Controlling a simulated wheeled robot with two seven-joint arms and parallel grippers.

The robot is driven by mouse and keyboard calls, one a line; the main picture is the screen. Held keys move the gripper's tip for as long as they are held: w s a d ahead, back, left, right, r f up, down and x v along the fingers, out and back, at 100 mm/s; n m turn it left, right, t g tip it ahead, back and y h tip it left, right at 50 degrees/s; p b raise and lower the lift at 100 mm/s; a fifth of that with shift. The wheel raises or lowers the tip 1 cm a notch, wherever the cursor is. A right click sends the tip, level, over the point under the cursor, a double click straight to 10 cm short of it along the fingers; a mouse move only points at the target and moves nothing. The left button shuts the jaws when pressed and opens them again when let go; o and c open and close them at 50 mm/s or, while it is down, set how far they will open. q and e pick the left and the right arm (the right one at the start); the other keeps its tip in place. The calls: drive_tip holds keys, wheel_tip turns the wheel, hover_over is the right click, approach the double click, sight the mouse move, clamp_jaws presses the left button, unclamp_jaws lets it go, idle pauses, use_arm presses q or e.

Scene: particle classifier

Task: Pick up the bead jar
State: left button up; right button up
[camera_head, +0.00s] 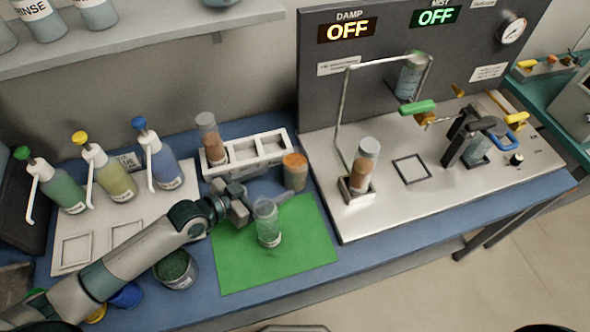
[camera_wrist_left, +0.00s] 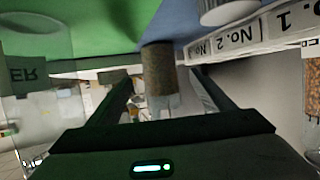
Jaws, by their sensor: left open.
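My left gripper (camera_head: 240,205) is open over the top left part of the green mat, beside the rack. A clear jar (camera_head: 267,222) stands on the mat, close to the fingers. A short brown-topped container (camera_head: 295,171) stands between rack and mat, beyond the fingertips. In the left wrist view, a jar with brown grainy contents (camera_wrist_left: 158,70) shows between the open fingers, apparently beyond them. A jar with orange-brown contents (camera_head: 213,139) stands in the rack, and another (camera_head: 364,166) stands in the machine's holder. I cannot tell which is the bead jar. My right gripper is not in view.
The white rack (camera_head: 272,140) is behind the gripper. Three pump bottles (camera_head: 108,172) stand at the left. An open tin (camera_head: 177,270) sits beside my forearm. The machine plate (camera_head: 440,195) is at the right. The front of the green mat (camera_head: 255,270) is clear.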

sight(286, 175)
use_arm(q)
drive_tip(key=shift+x, duration=0.9)
drive_tip(key=shift+d+r, duration=0.1)
drive_tip(key=shift+r, duration=0.1)
drive_tip(key=shift+w+d+f, duration=0.1)
drive_tip(key=shift+w+d, duration=0.1)
drive_tip(key=shift+p+x, duration=0.8)
drive_tip(key=shift+x, duration=1.4)
drive_tip(key=c, duration=1.4)
drive_tip(key=shift+r, duration=0.4)
